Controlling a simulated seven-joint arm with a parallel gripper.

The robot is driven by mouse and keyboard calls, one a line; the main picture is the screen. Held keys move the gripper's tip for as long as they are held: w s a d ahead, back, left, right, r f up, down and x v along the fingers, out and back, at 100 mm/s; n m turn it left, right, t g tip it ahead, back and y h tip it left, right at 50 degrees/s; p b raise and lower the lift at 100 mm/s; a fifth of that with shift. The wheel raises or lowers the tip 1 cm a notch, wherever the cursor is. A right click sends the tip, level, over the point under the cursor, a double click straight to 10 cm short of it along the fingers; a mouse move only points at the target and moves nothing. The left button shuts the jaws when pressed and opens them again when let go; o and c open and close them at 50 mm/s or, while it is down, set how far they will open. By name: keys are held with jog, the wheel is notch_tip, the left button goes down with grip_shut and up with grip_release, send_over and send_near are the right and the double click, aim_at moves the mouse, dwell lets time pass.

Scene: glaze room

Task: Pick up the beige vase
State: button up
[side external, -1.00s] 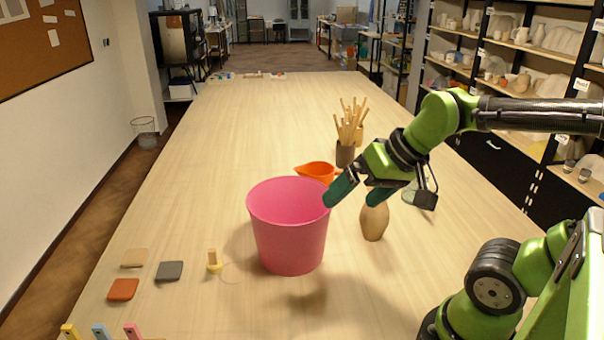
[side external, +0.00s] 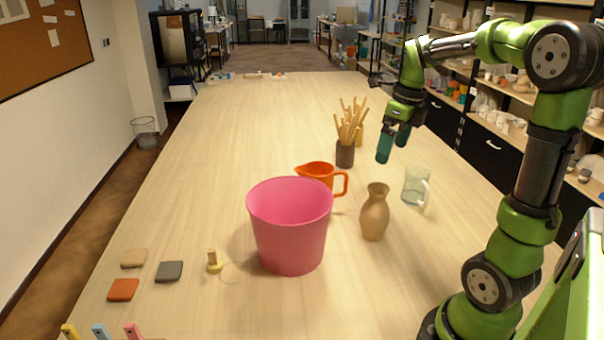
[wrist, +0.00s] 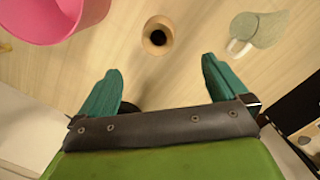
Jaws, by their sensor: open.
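The beige vase (side external: 375,213) stands upright on the table, right of the pink bucket. Its open mouth shows from above in the wrist view (wrist: 158,35), ahead of my fingertips and roughly between them sideways. My gripper (side external: 394,144) is raised above the table, fingers pointing down. Its two teal fingers are apart with nothing between them, and it does not touch the vase. In the wrist view the fingers (wrist: 160,78) are at left and right of the lower middle.
A pink bucket (side external: 290,235) stands left of the vase, an orange jug (side external: 316,172) behind it. A glass mug (side external: 415,187) stands close to the vase's right. A brown pot of sticks (side external: 345,155) is farther back. Small tiles (side external: 168,271) lie at front left.

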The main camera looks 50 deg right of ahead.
aim_at(376, 200)
jog(key=f, duration=0.5)
jog(key=w+f, duration=0.1)
jog(key=f, duration=0.4)
jog(key=w+f, duration=0.1)
jog(key=f, duration=0.5)
jog(key=shift+w+a+f, duration=0.1)
jog(key=shift+a, duration=0.1)
jog(key=c, duration=1.4)
